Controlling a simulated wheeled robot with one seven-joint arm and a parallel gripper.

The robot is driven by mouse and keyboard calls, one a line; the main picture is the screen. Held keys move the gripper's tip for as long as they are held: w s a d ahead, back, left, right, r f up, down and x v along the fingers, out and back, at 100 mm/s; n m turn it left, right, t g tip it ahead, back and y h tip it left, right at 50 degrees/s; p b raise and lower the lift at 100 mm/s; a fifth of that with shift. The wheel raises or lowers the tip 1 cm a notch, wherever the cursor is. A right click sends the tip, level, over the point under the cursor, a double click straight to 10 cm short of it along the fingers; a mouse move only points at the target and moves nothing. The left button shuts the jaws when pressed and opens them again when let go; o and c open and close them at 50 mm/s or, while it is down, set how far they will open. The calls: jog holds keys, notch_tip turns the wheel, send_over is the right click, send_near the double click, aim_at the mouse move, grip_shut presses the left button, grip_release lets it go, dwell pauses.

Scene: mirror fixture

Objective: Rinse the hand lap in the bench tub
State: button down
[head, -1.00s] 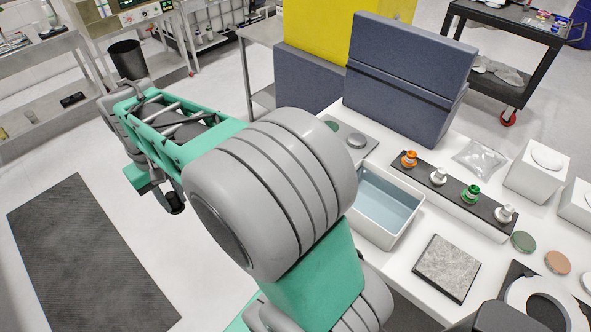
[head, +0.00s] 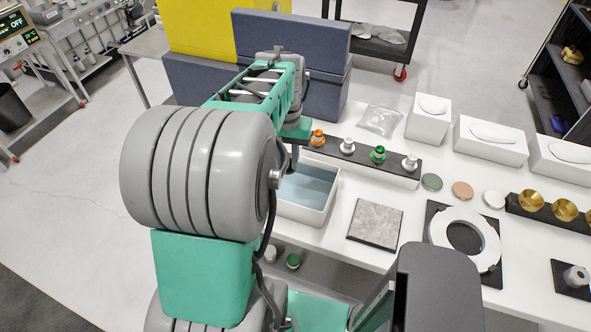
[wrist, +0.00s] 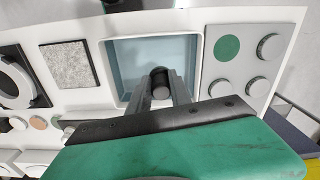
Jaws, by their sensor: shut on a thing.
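The bench tub (head: 327,205) is a white open box with pale blue water, on the white bench left of the middle. It also shows in the wrist view (wrist: 108,70). In the wrist view, my gripper (wrist: 161,84) is shut on a short dark cylindrical piece (wrist: 160,82), which I take to be the hand lap. Gripper and piece are over the tub's opening; I cannot tell whether the piece touches the water. Its working face is hidden. In the head view my arm hides part of the tub and the held piece.
A grey plate (wrist: 253,85) with a green disc and several grey discs lies beside the tub. A black rack (head: 345,160) of colour-capped bottles stands behind it. A grey stone slab (head: 375,222) and a white ring (head: 465,238) lie to the right. Dark blue blocks (head: 290,45) stand behind.

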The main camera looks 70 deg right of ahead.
jog(key=shift+s+d+f+m+b, duration=0.4)
jog(key=shift+f+b, duration=0.65)
jog(key=shift+f, duration=1.05)
jog(key=shift+s+d+f+m+b, duration=0.25)
jog(key=shift+f+m+b, duration=0.55)
jog(key=shift+f, duration=1.3)
jog(key=shift+s+d+f+m+b, duration=0.3)
jog(key=shift+f+b, duration=0.95)
jog(key=shift+f, duration=0.85)
jog(key=shift+a+f+b, duration=0.1)
jog(key=shift+f+b, duration=0.25)
jog(key=shift+f, duration=0.3)
jog(key=shift+r, duration=0.15)
notch_tip(320, 180, up, 7)
jog(key=p, duration=0.5)
